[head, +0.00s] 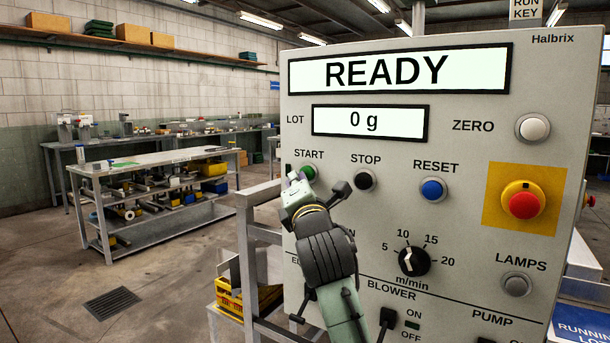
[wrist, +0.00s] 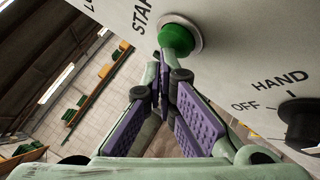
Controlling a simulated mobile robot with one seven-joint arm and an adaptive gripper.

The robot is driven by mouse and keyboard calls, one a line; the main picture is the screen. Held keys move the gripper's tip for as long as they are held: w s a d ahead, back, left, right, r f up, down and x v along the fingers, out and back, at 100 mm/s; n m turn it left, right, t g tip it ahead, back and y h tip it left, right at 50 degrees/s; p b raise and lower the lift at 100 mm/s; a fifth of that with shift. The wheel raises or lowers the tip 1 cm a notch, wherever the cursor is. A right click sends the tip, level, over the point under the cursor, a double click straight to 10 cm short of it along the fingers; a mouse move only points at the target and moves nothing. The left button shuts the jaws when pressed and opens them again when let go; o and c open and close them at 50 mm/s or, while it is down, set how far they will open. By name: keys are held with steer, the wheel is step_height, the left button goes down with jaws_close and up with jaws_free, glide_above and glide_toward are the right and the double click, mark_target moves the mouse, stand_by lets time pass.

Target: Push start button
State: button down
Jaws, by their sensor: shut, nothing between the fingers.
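The green START button (head: 309,172) sits at the left of the grey control panel (head: 470,85), under the label START. It also shows large in the wrist view (wrist: 177,39), in a pale metal ring. My gripper (head: 294,178) is shut and empty, its fingertips at the button's lower left in the head view. In the wrist view the purple-padded fingers (wrist: 167,80) meet just below the button, one tip overlapping its lower edge. I cannot tell whether they touch it. The upper display (head: 400,70) reads READY.
Right of START are a black STOP button (head: 364,180), a blue RESET button (head: 433,189) and a red emergency button (head: 524,205) on yellow. A white ZERO button (head: 533,128) is above. A speed dial (head: 414,261) sits below, right of my arm. A metal frame (head: 246,235) stands left.

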steer(key=shift+w+d, duration=0.25)
steer(key=shift+w, duration=0.05)
stand_by(0.5)
steer(key=shift+s, duration=0.1)
steer(key=shift+s+a, duration=0.55)
steer(key=shift+s, duration=0.15)
steer(key=s+a, duration=0.1)
steer(key=s, duration=0.1)
steer(key=s+a, duration=0.2)
steer(key=shift+b, duration=0.4)
stand_by(0.5)
